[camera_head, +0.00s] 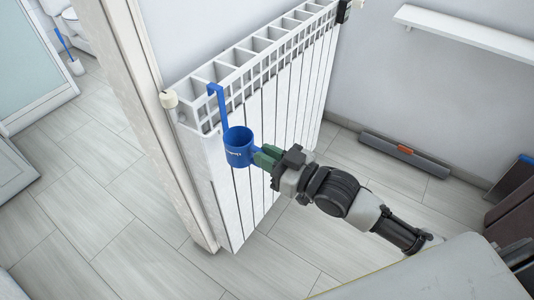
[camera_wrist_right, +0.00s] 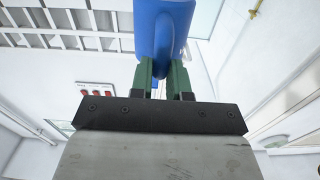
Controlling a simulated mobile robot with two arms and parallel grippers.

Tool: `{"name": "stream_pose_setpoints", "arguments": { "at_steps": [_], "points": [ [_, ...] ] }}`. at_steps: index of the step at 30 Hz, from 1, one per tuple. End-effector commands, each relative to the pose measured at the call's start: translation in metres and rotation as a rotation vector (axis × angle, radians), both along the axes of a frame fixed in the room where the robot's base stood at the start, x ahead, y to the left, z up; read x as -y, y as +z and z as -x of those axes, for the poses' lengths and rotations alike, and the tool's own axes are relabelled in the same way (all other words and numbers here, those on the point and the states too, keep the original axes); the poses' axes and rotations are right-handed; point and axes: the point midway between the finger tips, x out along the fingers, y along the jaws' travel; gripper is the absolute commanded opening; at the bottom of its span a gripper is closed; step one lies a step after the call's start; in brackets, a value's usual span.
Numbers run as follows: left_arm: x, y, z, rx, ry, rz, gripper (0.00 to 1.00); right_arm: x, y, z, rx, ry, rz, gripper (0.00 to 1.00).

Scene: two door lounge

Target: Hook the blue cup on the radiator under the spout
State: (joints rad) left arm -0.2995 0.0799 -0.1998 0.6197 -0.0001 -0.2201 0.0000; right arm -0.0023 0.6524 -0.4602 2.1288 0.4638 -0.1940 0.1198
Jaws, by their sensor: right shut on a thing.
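The blue cup (camera_head: 238,148) is upright in front of the radiator (camera_head: 285,125), near its left end. Its long blue hook arm (camera_head: 219,105) rises to the radiator's top edge; I cannot tell whether the hook bears on the top grille. My right gripper (camera_head: 264,156) has its green fingers shut on the cup's right side, at what looks like a handle. In the right wrist view the cup (camera_wrist_right: 165,22) is above the green fingers (camera_wrist_right: 162,80). A cream knob (camera_head: 169,98) is at the radiator's upper left corner. I cannot make out a clear spout. My left gripper is not in view.
A white door frame (camera_head: 150,100) stands close left of the radiator. A white wall shelf (camera_head: 465,38) is at the upper right. A long grey object (camera_head: 405,154) lies by the wall. Brown furniture (camera_head: 512,190) stands at the right. The floor left of the frame is mostly clear.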

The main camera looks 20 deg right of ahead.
Motion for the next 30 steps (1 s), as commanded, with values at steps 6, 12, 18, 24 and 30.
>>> {"name": "stream_pose_setpoints", "arguments": {
  "at_steps": [6, 12, 18, 24, 30],
  "points": [
    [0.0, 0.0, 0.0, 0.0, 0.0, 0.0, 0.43, 0.0, 0.0, -0.001, 0.002, 0.0, -0.001, 0.0],
    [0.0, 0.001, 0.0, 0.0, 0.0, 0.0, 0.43, -0.003, 0.0, -0.005, 0.002, -0.001, -0.001, 0.0],
    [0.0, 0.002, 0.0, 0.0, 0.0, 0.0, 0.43, -0.007, 0.001, -0.01, 0.003, -0.001, -0.001, 0.0],
    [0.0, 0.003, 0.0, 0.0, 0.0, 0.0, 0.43, -0.011, 0.0, -0.015, 0.002, 0.0, -0.001, 0.0],
    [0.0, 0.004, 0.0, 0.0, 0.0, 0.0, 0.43, -0.015, 0.001, -0.019, 0.003, -0.001, -0.001, 0.0]
  ]
}}
